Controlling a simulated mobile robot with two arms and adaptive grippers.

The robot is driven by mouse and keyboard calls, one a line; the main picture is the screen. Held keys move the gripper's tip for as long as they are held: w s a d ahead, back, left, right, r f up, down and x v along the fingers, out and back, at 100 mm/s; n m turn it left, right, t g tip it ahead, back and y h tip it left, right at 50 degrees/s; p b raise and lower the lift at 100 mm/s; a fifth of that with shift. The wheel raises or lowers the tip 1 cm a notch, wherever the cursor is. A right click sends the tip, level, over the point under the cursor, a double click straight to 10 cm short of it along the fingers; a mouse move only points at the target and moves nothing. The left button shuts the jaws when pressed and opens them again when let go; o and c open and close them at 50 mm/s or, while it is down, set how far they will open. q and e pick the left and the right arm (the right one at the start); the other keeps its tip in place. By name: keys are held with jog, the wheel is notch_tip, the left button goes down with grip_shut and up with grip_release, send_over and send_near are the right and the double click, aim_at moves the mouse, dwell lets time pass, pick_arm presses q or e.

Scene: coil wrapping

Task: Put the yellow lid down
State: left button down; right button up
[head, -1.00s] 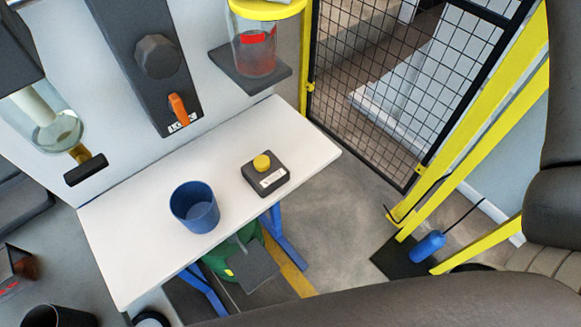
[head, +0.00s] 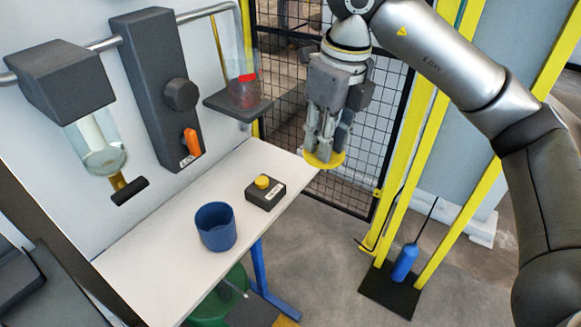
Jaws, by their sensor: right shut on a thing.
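The yellow lid (head: 324,160) is a flat round disc near the right end of the white table (head: 150,262). My right gripper (head: 324,145) points down and is shut on the lid. The lid overlaps the table's right corner in the head view; I cannot tell whether it touches the table. The clear jar (head: 245,92) with a red band stands on a dark wall shelf, left of the gripper, and its top is uncovered. My left gripper is not in view.
A blue cup (head: 215,228) and a dark box with a yellow button (head: 264,190) stand on the table. A dark wall unit with an orange lever (head: 191,142) is behind. A mesh fence (head: 350,165) and yellow posts stand right. The table's front left is clear.

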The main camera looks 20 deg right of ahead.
jog(key=w+f+p, duration=0.1)
jog(key=w+f, duration=0.1)
jog(key=w, duration=0.2)
jog(key=w+a+f+p, duration=0.1)
jog(key=w+f, duration=0.2)
jog(key=w, duration=0.1)
jog(key=w+a+f+p, duration=0.1)
jog(key=w+f, duration=0.2)
jog(key=w, duration=0.1)
jog(key=shift+f, duration=0.1)
jog(key=shift+w+f+p, duration=0.15)
jog(key=shift+f+p, duration=0.15)
jog(key=f+p, duration=0.1)
jog(key=f, duration=0.2)
jog(key=shift+w+a+p, duration=0.15)
jog(key=shift+w+p, duration=0.15)
jog(key=shift+p, duration=0.1)
jog(key=shift+f, duration=0.4)
jog(key=shift+f, duration=0.1)
jog(key=o, duration=0.9)
jog(key=shift+o, duration=0.2)
